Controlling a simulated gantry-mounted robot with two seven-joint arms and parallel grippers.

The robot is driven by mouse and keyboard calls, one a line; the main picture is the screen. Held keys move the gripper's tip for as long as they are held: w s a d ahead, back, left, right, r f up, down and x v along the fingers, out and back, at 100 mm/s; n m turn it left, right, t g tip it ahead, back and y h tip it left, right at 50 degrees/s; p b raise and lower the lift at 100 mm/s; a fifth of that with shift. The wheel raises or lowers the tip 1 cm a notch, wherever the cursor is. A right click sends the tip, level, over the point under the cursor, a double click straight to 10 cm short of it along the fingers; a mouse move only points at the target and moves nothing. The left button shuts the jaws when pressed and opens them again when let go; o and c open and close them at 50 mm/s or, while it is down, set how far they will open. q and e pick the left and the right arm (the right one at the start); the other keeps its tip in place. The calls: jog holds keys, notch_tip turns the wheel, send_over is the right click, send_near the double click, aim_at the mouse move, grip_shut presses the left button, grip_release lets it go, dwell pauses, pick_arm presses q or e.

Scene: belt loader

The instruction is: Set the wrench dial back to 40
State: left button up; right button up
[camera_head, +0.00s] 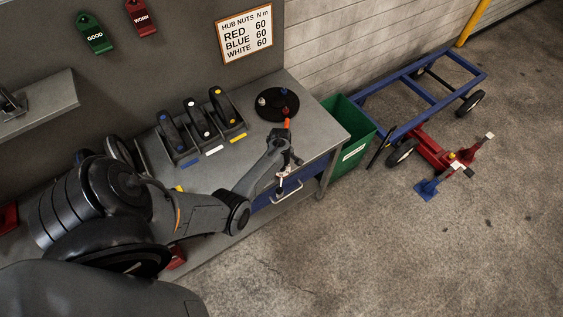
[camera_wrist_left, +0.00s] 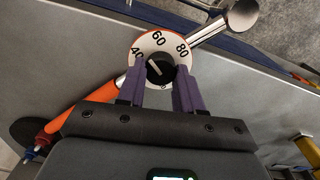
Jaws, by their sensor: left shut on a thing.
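The torque wrench lies at the bench's right end, its orange handle (camera_head: 287,124) towards the black disc. In the left wrist view its orange handle (camera_wrist_left: 83,112) runs lower left and its silver head (camera_wrist_left: 242,15) upper right. Its white dial (camera_wrist_left: 150,42) shows 40, 60 and 80 around a black knob (camera_wrist_left: 160,70). The knob's white pointer line aims upper left, between the 40 and the 60, or close to the 40. My left gripper (camera_head: 285,165) is shut on the knob, with its purple fingers (camera_wrist_left: 160,88) on either side. My right gripper is not in view.
The black disc (camera_head: 268,113) holds white, blue and red pieces. Several dark tools stand in a tray (camera_head: 198,150) on the bench (camera_head: 311,108). A wall sign (camera_head: 245,34) reads 60 for red, blue and white. A green bin (camera_head: 347,114) stands beyond the bench's right edge.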

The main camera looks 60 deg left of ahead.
pick_arm(q)
jog(key=n, duration=0.2)
jog(key=shift+n, duration=0.4)
jog(key=shift+s+n+p, duration=0.1)
jog(key=shift+n+p, duration=0.25)
jog(key=shift+n, duration=1.05)
jog(key=o, duration=1)
jog(key=shift+o, duration=0.2)
notch_tip(320, 180, up, 11)
jog(key=p, duration=0.3)
jog(key=shift+s+f, duration=0.15)
jog(key=shift+s, duration=0.1)
